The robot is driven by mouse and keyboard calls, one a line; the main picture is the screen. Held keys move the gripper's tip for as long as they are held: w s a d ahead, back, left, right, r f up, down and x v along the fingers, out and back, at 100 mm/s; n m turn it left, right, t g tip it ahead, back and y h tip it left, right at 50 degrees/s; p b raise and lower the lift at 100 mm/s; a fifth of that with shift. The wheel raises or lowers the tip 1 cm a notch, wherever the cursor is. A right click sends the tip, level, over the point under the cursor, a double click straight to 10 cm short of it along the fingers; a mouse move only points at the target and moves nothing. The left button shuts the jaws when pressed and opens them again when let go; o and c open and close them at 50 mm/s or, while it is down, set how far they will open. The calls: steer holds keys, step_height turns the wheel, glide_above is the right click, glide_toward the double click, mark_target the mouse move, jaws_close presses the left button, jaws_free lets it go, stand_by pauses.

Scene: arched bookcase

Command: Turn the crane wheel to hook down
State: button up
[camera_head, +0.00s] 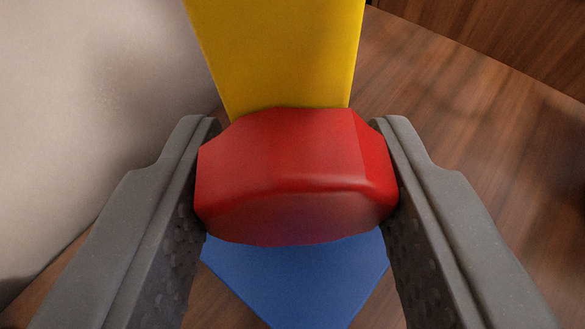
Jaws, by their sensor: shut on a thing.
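A red faceted block, which looks like the crane wheel (295,175), fills the middle of the head camera view. My gripper (296,180) is shut on it, with one grey finger against its left side and one against its right side. A yellow upright part (280,55) rises behind the wheel, and a blue part (300,275) shows below it. They look like parts of the crane. The wheel hides where these parts meet. The hook is not in view.
A pale, whitish surface (90,110) stands close on the left. A brown wooden surface (480,130) lies behind and to the right, with a darker wooden edge (500,35) at the top right. The wooden area right of the crane looks clear.

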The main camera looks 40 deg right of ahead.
steer(key=shift+f+m+t+y, duration=0.1)
steer(key=shift+m+t+y, duration=0.25)
steer(key=shift+m, duration=0.25)
steer(key=o, duration=1)
steer(key=shift+c, duration=0.2)
steer(key=shift+s+a, duration=0.15)
steer(key=p+v, duration=0.3)
steer(key=v, duration=1)
steer(key=shift+s, duration=0.1)
